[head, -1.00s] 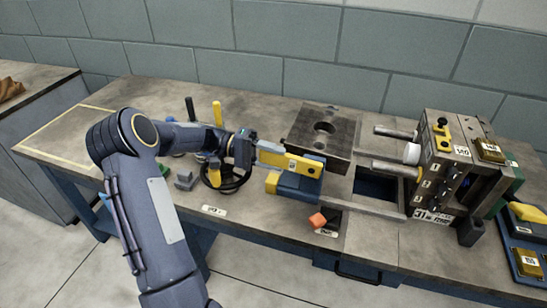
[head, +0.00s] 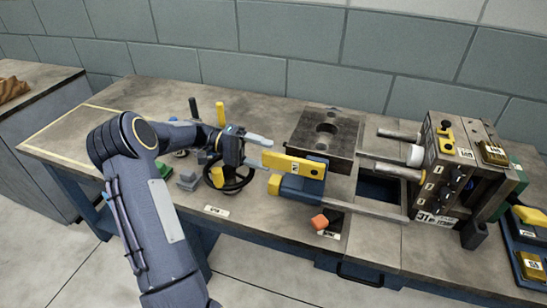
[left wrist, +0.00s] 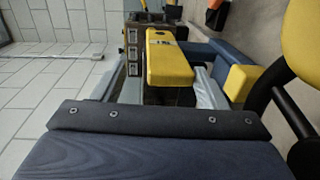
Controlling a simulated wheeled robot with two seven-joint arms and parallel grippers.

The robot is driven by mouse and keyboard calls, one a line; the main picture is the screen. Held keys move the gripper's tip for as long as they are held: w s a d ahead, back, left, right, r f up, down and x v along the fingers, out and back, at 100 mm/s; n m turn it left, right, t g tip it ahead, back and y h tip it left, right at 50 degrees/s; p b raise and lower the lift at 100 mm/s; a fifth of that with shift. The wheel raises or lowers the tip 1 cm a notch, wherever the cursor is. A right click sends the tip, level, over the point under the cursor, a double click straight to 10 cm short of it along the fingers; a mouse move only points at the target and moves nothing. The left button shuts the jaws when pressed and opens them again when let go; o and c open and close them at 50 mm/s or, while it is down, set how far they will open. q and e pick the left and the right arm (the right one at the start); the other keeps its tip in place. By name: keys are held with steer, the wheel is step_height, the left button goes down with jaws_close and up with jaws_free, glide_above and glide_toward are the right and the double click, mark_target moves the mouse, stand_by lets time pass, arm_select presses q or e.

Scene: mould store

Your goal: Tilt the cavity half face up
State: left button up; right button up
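The cavity half appears to be the dark grey steel block (head: 327,130) at the middle of the bench. It lies flat, with a broad face and round hole upward. In front of it is a blue unit with a yellow end (head: 274,184) and a yellow lever (head: 296,165). My left gripper (head: 267,154) is open, its grey fingers spread at the lever's left end. The left wrist view shows the yellow lever (left wrist: 170,62) ahead of the palm and one grey finger (left wrist: 207,90) beside it. Whether a finger touches the lever is unclear. My right gripper is out of view.
The other mould part (head: 440,170), with guide pins toward the block, stands at the right. An orange piece (head: 319,221) lies near the front edge. A black handwheel (head: 234,178) is below my left wrist. A blue tray (head: 520,240) is far right. The bench's left end is clear.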

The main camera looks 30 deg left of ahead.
arm_select(q)
steer(key=shift+v, duration=1.8)
